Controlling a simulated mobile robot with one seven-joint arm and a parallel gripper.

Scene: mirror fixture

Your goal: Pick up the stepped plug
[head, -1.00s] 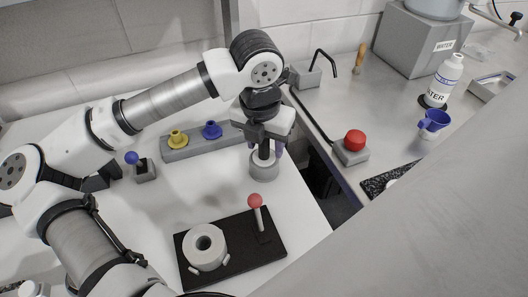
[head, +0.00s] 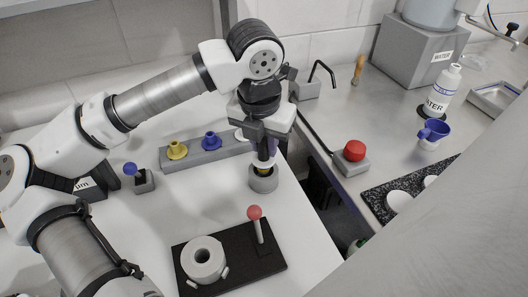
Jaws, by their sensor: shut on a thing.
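My gripper (head: 265,158) points down over a round grey socket (head: 264,184) at the back right of the white table. It is shut on the stepped plug (head: 264,163), of which only a small part shows between and below the fingers. The plug's lower end is at the socket's mouth, where a dark opening shows. I cannot tell whether its tip is clear of the rim.
A grey rail (head: 228,147) with yellow (head: 177,149) and blue (head: 211,140) knobs lies left of my gripper. A blue-knobbed lever (head: 143,179) stands further left. In front, a black plate (head: 249,270) carries a white ring (head: 203,258) and a red-knobbed lever (head: 256,222). A gap separates the right bench with its red button (head: 355,151).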

